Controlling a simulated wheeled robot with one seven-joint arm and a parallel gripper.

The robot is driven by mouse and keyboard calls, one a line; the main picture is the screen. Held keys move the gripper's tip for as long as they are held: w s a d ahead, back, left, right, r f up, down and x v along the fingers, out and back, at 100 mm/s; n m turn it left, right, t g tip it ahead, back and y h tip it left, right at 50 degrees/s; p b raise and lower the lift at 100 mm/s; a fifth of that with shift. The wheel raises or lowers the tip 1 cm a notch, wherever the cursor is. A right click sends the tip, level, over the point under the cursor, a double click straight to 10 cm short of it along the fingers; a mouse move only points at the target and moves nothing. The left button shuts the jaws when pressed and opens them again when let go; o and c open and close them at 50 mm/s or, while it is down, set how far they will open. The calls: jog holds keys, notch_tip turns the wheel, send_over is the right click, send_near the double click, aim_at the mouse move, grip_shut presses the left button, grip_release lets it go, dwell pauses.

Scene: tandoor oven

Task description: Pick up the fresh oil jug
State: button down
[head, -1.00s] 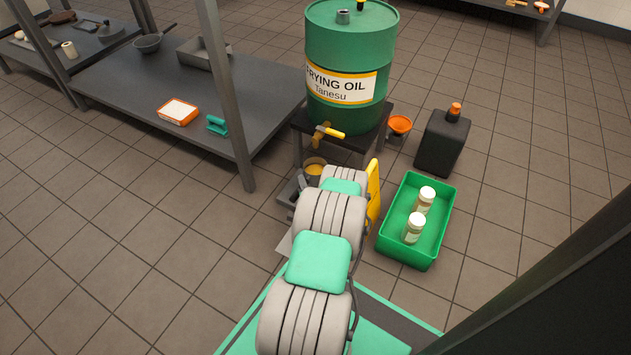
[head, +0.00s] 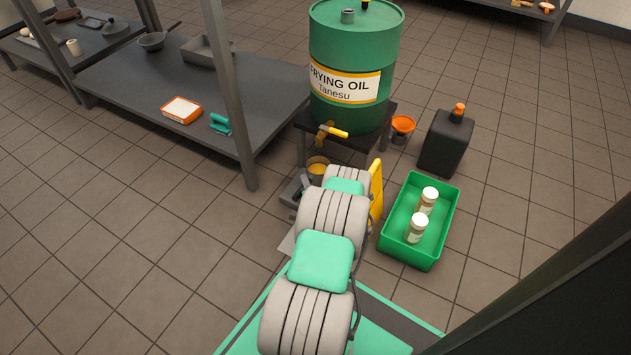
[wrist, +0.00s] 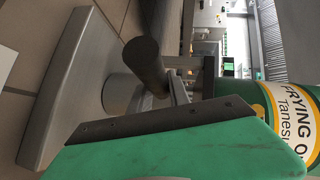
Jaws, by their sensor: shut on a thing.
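An open-topped container with yellow contents (head: 317,166), which looks like the fresh oil jug, stands low under the tap of the green drum. The end of my arm partly hides it. My gripper (wrist: 150,90) is low beside it, with its fingers mostly hidden behind my arm in the head view. In the wrist view a dark round handle-like bar (wrist: 147,62) lies between grey parts, and my gripper is shut on it. The jug's body and contents cannot be made out in the wrist view.
The green frying oil drum (head: 352,55) stands on a dark stand just beyond. A yellow panel (head: 376,190), green crate (head: 440,235) with two jars, and black jug with orange cap (head: 446,142) are to the right. A grey table (head: 150,90) is left; floor is clear front left.

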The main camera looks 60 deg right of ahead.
jog(key=shift+r, duration=0.15)
notch_tip(320, 180, up, 4)
jog(key=p, duration=0.2)
jog(key=shift+s+r+p, duration=0.1)
jog(key=shift+s+p, duration=0.05)
jog(key=shift+p, duration=0.15)
jog(key=s+a+r+p, duration=0.6)
jog(key=s+a+r, duration=0.2)
jog(key=s+a, duration=0.1)
jog(key=shift+s+a+r+p, duration=0.3)
jog(key=shift+a+r+p, duration=0.05)
jog(key=shift+a+p, duration=0.1)
jog(key=shift+r+p, duration=1.5)
jog(key=shift+r, duration=0.45)
